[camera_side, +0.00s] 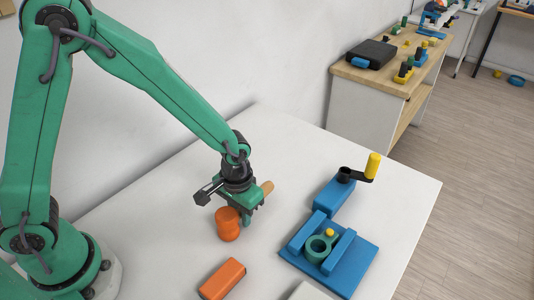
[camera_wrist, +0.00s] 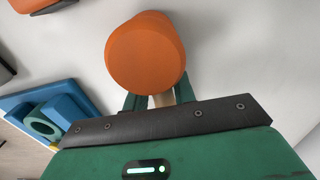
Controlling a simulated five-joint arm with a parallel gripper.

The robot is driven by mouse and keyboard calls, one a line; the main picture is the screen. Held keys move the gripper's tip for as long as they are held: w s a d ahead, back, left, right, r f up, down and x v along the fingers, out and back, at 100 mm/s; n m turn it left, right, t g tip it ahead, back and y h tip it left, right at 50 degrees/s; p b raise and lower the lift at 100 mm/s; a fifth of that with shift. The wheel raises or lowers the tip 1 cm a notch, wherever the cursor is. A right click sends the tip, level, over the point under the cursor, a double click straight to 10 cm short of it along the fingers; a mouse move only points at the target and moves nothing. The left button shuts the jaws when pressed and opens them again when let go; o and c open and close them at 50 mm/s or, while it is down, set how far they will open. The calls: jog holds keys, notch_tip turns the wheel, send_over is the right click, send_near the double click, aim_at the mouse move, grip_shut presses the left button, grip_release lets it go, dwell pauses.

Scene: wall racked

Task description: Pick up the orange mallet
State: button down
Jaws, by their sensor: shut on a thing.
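The orange mallet has a thick round head (camera_side: 228,224) and a tan wooden handle (camera_side: 267,188). In the side view my gripper (camera_side: 247,214) is over the white table with its fingers at the mallet, between the head and the free end of the handle. In the wrist view the orange head (camera_wrist: 146,54) fills the upper middle, just beyond my green fingers (camera_wrist: 149,101). A bit of tan handle shows between the fingers, which are shut on it. Most of the handle is hidden by my gripper. I cannot tell whether the mallet touches the table.
An orange block (camera_side: 222,279) lies at the table's front. A blue fixture with a green ring (camera_side: 318,248) and a blue block with a yellow-handled crank (camera_side: 335,197) stand at the right. A pale block (camera_side: 309,292) is at the bottom edge. The wall runs behind the table.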

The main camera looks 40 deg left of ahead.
jog(key=shift+r, duration=0.15)
jog(key=shift+r, duration=0.5)
notch_tip(320, 180, up, 3)
jog(key=shift+w, duration=0.1)
jog(key=s+d+r, duration=0.6)
jog(key=s, duration=0.3)
jog(key=shift+s+d+r, duration=0.35)
jog(key=shift+d, duration=0.05)
